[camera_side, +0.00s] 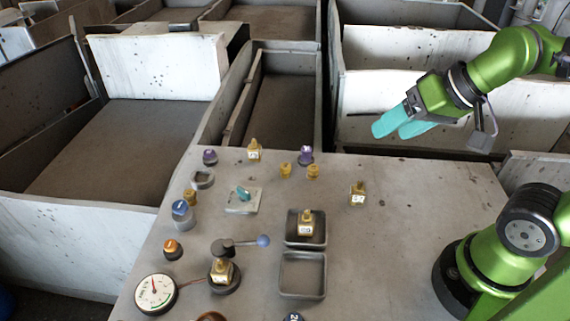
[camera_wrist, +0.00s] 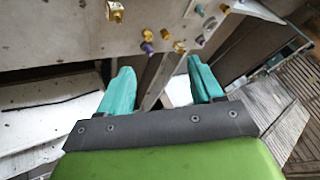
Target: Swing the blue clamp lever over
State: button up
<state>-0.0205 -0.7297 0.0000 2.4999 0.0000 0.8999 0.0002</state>
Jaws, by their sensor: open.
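The clamp lever (camera_side: 245,243) is at the lower left of the table in the side view. It has a dark arm and a blue ball knob (camera_side: 263,241) that points right. Its dark round base holds a brass block (camera_side: 221,270) with a label, under the lever's pivot. My gripper (camera_side: 405,128) is at the upper right of the side view, raised beyond the table's far edge and well away from the lever. Its two teal fingers are apart and nothing is between them, as the wrist view (camera_wrist: 163,80) also shows. I cannot make out the lever in the wrist view.
A dial gauge (camera_side: 155,294) stands left of the clamp. Two dark trays are to its right, the rear one (camera_side: 290,241) holding a brass block. Knobs and a plate with a teal switch (camera_side: 242,200) stand farther back. The table's right part (camera_side: 420,210) is mostly clear.

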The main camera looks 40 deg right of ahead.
jog(key=w+a+n+g, duration=0.1)
jog(key=w+a+n, duration=0.1)
jog(key=a, duration=0.1)
jog(key=w+a+f+n+g, duration=0.1)
jog(key=w+a+g, duration=0.1)
jog(key=w+a, duration=0.1)
jog(key=w+a+f+n+g, duration=0.1)
jog(key=w+a+n, duration=0.1)
jog(key=a, duration=0.2)
jog(key=shift+w+n+g, duration=0.3)
jog(key=shift+w, duration=0.05)
jog(key=shift+c, duration=0.9)
jog(key=n+g, duration=0.3)
jog(key=n, duration=0.4)
send_over(262, 236)
jog(key=w+d, duration=0.3)
jog(key=d+x, duration=0.1)
jog(key=x, duration=0.2)
jog(key=a+r+n+g+h, duration=0.1)
jog(key=a+n, duration=0.1)
jog(key=s+f, duration=0.1)
jog(key=f, duration=0.4)
jog(key=a+f, duration=0.1)
jog(key=f, duration=0.4)
jog(key=s+f, duration=0.1)
jog(key=f, duration=0.5)
jog(key=shift+s+a, duration=0.15)
jog(key=shift+s, duration=0.2)
grip_shut()
